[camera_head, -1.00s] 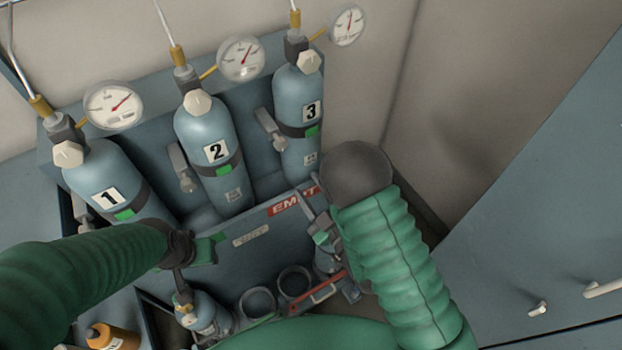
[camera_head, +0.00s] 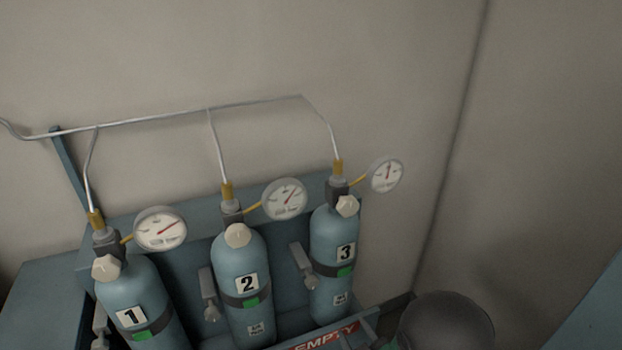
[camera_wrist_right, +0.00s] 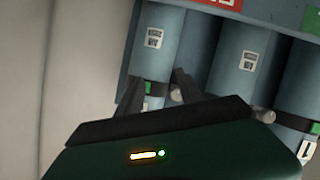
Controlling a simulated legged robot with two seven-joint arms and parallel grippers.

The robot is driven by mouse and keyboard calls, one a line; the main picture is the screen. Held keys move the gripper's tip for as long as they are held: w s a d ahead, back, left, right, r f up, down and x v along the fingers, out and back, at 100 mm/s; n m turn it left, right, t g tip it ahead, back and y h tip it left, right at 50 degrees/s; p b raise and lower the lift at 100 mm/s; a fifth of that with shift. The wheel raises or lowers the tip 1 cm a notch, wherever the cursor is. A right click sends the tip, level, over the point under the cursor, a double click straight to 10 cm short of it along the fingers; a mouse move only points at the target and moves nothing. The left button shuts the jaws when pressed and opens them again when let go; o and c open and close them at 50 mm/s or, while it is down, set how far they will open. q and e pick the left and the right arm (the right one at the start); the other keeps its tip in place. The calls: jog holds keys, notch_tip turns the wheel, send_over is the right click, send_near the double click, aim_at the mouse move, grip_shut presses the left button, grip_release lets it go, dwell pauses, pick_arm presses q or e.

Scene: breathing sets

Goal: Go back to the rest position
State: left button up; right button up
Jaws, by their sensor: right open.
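My right gripper (camera_wrist_right: 158,92) shows in the right wrist view with its two dark fingers apart. Nothing is seen between the fingers. The blue-grey cylinders stand beyond it in that view, and whether it touches one cannot be told. In the head view only a dark rounded part of my right arm (camera_head: 446,325) shows at the lower right, beside the rack; the fingers are hidden there. My left gripper is out of view.
Cylinder 1 (camera_head: 140,290), cylinder 2 (camera_head: 238,265) and cylinder 3 (camera_head: 330,232) stand upright in a rack, strapped, with gauges and thin pipes above. A red EMPTY label (camera_head: 325,339) sits on the rack's front. Bare wall (camera_head: 400,80) fills the upper area.

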jog(key=s+d+r+m+g+h, duration=0.1)
jog(key=s+d+m+g, duration=0.3)
jog(key=s, duration=0.4)
jog(key=s+d+m+g+h, duration=0.2)
jog(key=s+d+m+g, duration=0.2)
jog(key=s, duration=0.4)
jog(key=d+g, duration=0.1)
jog(key=g, duration=0.1)
jog(key=shift+s+r+g, duration=0.25)
jog(key=shift+r+g, duration=0.15)
jog(key=shift+d, duration=0.1)
